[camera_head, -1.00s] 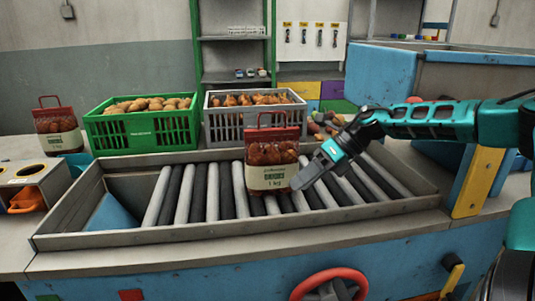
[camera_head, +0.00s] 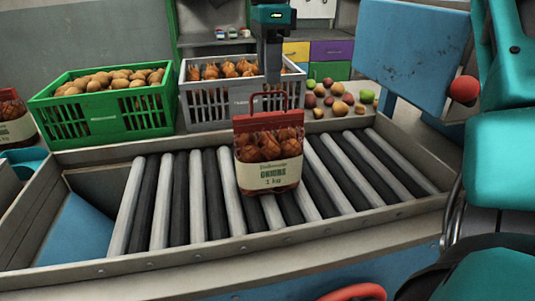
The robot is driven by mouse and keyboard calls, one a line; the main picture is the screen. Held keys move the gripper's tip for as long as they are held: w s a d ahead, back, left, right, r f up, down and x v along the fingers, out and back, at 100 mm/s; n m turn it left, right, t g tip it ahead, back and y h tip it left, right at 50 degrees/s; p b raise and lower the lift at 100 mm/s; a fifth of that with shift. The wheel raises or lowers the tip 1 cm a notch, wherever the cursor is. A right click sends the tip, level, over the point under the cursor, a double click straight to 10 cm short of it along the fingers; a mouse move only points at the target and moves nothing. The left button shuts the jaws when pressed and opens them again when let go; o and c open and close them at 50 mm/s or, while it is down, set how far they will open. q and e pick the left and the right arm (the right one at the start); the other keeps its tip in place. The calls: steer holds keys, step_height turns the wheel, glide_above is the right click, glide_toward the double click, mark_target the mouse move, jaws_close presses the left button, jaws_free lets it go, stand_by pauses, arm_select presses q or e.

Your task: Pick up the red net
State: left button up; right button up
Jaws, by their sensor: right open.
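The red net (camera_head: 268,150) stands upright on the roller conveyor (camera_head: 203,200). It is a red mesh bag of onions with a cream label, and its red handle loop stands up at the top. My right gripper (camera_head: 271,80) points down just above and around the handle's height, in front of the grey crate. It is open and seen nearly edge-on, so I cannot tell whether the handle is between its fingers. My left gripper is not in view.
A green crate of potatoes (camera_head: 107,112) and a grey crate of onions (camera_head: 205,108) stand behind the conveyor. Loose fruit and vegetables (camera_head: 335,100) lie to their right. Another red net (camera_head: 12,118) is cut off at the left edge. The rollers beside the net are clear.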

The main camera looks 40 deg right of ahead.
mark_target(268, 114)
step_height(268, 114, down, 10)
steer(key=shift+r, duration=0.1)
stand_by(0.4)
steer(key=shift+s, duration=0.1)
jaws_close()
steer(key=shift+r, duration=0.15)
stand_by(1.1)
